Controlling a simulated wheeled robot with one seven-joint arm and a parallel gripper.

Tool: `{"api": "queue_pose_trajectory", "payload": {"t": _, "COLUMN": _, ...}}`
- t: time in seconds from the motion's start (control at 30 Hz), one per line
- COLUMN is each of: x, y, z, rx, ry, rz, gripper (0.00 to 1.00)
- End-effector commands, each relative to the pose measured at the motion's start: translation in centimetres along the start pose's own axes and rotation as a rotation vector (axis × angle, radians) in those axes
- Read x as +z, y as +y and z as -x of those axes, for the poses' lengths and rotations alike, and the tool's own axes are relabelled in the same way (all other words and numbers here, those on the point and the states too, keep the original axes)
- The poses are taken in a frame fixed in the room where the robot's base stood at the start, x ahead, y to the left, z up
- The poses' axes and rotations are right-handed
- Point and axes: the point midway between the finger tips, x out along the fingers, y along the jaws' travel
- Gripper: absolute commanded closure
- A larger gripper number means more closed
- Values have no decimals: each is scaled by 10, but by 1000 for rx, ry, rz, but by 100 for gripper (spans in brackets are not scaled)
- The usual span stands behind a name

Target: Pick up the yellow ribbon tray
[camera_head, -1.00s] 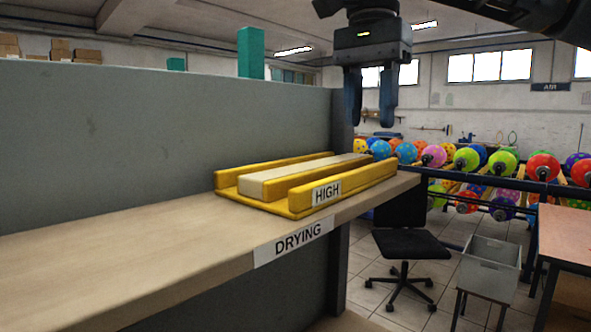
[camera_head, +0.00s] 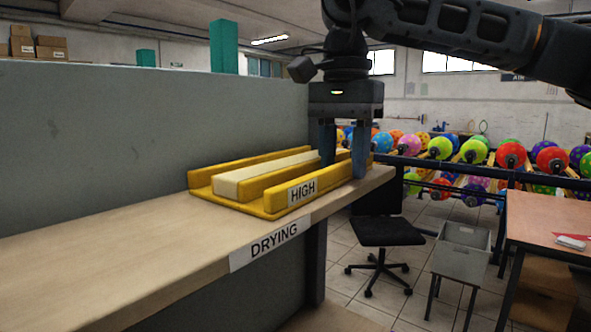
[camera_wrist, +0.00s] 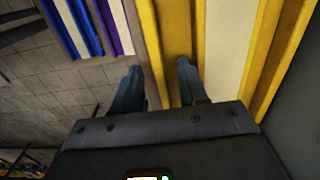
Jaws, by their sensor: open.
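The yellow ribbon tray (camera_head: 226,197) lies on the wooden shelf labelled DRYING, with a HIGH label on its front wall and a pale cream strip (camera_head: 262,174) along its middle. My gripper (camera_head: 343,172) points down at the tray's right end, fingers apart. In the wrist view, the yellow tray (camera_wrist: 174,35) runs between and past the fingers of my gripper (camera_wrist: 158,75). One finger is beyond the tray's outer edge and the other is over the tray. I cannot tell whether either finger touches it. The fingers hide part of the tray's right end.
The wooden shelf (camera_head: 120,245) has free room left of the tray. A grey panel (camera_head: 100,140) stands behind it. A black chair (camera_head: 385,231), a grey bin (camera_head: 463,250) and racks of balloons are to the right.

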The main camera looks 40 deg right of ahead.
Motion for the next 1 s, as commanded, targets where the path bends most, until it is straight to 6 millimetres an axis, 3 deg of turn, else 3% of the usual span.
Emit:
{"api": "queue_pose_trajectory", "payload": {"t": 0.07, "x": 0, "y": 0, "z": 0, "rx": 0, "ry": 0, "rz": 0, "gripper": 60}}
{"api": "queue_pose_trajectory", "payload": {"t": 0.47, "x": 0, "y": 0, "z": 0, "rx": 0, "ry": 0, "rz": 0, "gripper": 99}}
{"api": "queue_pose_trajectory", "payload": {"t": 1.0, "x": 0, "y": 0, "z": 1, "rx": -1, "ry": 1, "rz": 0, "gripper": 100}}
